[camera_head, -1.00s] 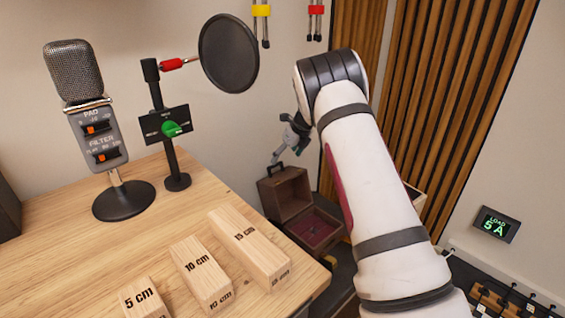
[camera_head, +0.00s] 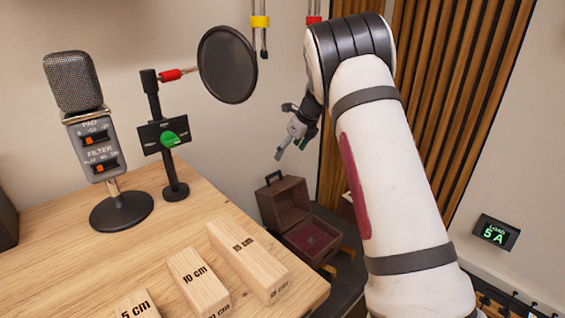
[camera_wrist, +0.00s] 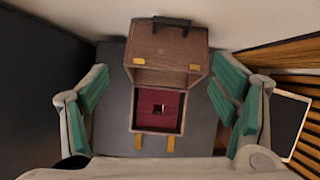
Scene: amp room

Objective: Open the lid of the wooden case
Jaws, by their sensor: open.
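The wooden case (camera_head: 289,228) stands on a dark surface behind the table's right end. Its lid (camera_wrist: 168,50) is raised, showing the dark red lining (camera_wrist: 158,105) inside. A black handle (camera_wrist: 172,21) and two brass latch parts show on the lid, and two brass straps show at the case's front edge. My gripper (camera_head: 287,150) is above the case in the head view. In the wrist view its two green-padded fingers (camera_wrist: 160,98) are spread wide on either side of the case, with nothing between them in contact. The gripper is open and empty.
The wooden table (camera_head: 75,255) holds a microphone (camera_head: 90,120), a pop-filter stand (camera_head: 172,160) and several labelled wooden blocks (camera_head: 247,260). A slatted wood panel (camera_head: 455,100) and a lit load display (camera_head: 496,232) are on the right. Bare wall lies behind the case.

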